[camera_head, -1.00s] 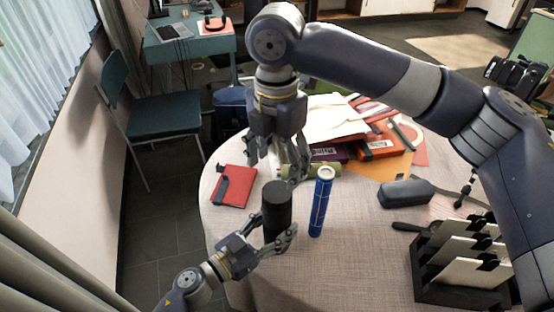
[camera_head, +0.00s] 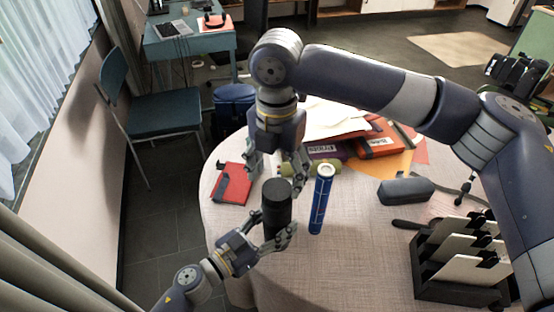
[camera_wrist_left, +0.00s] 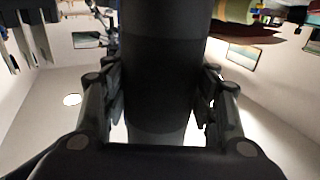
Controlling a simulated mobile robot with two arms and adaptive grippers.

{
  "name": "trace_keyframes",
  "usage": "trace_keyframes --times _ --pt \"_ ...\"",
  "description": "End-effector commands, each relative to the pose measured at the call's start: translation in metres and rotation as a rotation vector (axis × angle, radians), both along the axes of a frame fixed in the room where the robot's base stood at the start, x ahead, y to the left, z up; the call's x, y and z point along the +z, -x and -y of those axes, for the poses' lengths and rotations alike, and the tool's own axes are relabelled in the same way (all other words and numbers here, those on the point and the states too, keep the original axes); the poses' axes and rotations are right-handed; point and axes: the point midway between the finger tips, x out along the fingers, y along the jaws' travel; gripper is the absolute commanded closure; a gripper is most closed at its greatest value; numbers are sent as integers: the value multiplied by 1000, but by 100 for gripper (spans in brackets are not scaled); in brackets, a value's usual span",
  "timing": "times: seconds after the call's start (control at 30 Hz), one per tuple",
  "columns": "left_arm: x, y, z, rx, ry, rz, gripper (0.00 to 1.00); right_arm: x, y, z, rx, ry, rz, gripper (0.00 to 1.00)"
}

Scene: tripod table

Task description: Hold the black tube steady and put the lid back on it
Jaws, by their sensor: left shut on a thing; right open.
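The black tube (camera_head: 277,222) stands upright near the left side of the round table. A black cap-like section (camera_head: 276,190) tops it, with a faint seam below; it looks like the lid seated on the tube. My left gripper (camera_head: 275,239) is shut around the tube's lower part. In the left wrist view the tube (camera_wrist_left: 163,75) fills the space between the fingers. My right gripper (camera_head: 276,169) is open and points down just above the black top, its fingers spread to either side. Nothing shows between them.
A blue tube (camera_head: 320,205) stands close to the right of the black one. A red notebook (camera_head: 234,186) lies at left, a dark case (camera_head: 406,191) and a black rack (camera_head: 425,270) at right. Papers and folders (camera_head: 376,143) cover the back. The front tabletop (camera_head: 350,270) is clear.

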Motion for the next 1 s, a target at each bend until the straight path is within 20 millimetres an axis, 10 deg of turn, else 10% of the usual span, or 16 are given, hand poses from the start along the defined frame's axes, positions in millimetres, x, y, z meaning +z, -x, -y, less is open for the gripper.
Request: trace_keyframes --times 0.63,0.87,1.0 --pt "0 0 0 -1 1 -1 100 -41 0 0 0 0 0 32" --pt "0 0 0 -1 1 -1 100 -40 0 0 0 0 0 77" --pt "0 0 0 -1 0 0 100 -40 0 0 -8 -1 0 77"
